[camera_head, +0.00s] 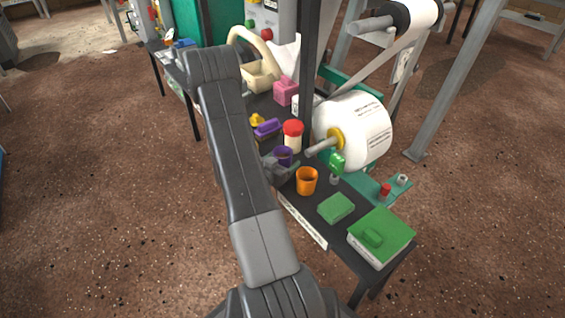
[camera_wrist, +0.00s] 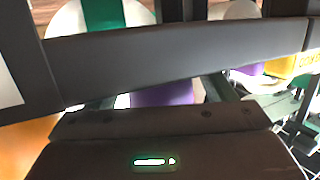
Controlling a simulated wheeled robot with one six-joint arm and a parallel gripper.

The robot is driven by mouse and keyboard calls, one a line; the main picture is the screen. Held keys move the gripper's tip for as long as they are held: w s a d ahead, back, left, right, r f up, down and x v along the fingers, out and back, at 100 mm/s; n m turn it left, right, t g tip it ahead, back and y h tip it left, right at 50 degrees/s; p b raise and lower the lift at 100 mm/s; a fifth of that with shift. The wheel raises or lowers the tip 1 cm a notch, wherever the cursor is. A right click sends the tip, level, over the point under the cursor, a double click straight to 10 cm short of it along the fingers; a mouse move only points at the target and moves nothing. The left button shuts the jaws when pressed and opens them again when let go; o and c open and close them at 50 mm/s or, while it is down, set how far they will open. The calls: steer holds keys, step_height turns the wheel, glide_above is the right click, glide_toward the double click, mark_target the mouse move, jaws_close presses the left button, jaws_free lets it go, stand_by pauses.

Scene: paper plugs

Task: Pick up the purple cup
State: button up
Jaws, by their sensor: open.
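The purple cup (camera_head: 284,154) stands on the dark narrow table, behind the orange cup and in front of the red-lidded jar. My gripper (camera_head: 283,167) is low at the near side of the cup, partly hidden by my arm. In the wrist view, a purple surface (camera_wrist: 163,95), likely the cup, shows between the two fingers of my gripper (camera_wrist: 162,88), which are apart. A dark bar of my gripper covers much of it. I cannot tell whether the fingers touch the cup.
The orange cup (camera_head: 306,182) stands close at the right of my gripper. The red-lidded jar (camera_head: 292,139) and a purple container (camera_head: 267,128) are close behind. A large white roll (camera_head: 362,128) overhangs the right.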

steer(key=c, duration=1)
steer(key=shift+c, duration=0.2)
